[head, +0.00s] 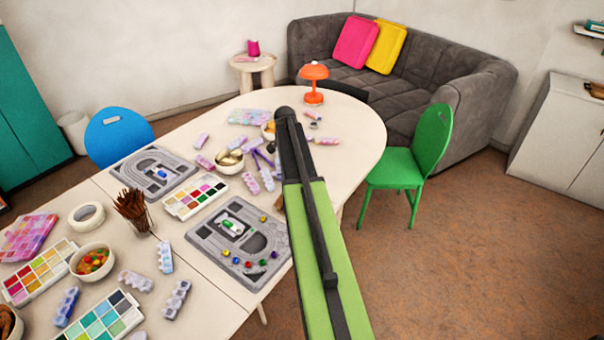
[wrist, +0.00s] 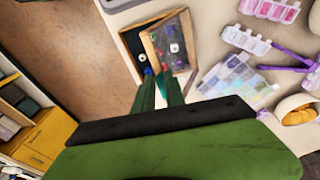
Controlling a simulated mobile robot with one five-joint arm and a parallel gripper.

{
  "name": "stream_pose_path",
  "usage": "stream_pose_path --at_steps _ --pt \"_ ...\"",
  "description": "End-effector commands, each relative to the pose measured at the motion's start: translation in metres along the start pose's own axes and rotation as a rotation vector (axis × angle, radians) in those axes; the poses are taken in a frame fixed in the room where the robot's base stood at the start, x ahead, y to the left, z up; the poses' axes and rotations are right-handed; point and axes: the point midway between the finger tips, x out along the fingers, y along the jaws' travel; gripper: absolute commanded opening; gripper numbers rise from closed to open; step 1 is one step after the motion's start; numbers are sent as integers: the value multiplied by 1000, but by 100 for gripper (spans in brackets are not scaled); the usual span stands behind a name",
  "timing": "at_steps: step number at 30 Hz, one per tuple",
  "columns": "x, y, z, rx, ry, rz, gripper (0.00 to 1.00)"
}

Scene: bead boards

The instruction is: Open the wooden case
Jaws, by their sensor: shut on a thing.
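The wooden case (wrist: 185,24) lies on the table edge in the upper middle of the wrist view. Its clear-topped, wood-framed lid looks swung up at an angle, with a strip of dark interior showing on the left. A white piece shows in that interior and another through the lid. My gripper (wrist: 159,77) is at the case's near end, its two dark green fingers shut on the lid's edge. The fingertips partly cover that edge. In the head view my arm hides the gripper and nearly all of the case; a small brown edge (head: 279,200) shows beside the arm.
Beside the case lie a clear compartment box (wrist: 236,82), purple pliers (wrist: 290,60) and a bowl (wrist: 298,110). Grey bead boards (head: 200,238), paint sets and bowls crowd the table's left side. A green chair (head: 405,165) stands right; the floor there is clear.

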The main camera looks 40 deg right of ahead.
Motion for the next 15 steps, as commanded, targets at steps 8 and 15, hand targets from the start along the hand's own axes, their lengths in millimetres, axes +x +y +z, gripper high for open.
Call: stream_pose_path --at_steps 8,15 --pt "-3 -8 1 -6 3 39 0" --pt "-5 -17 0 -13 6 69 0"
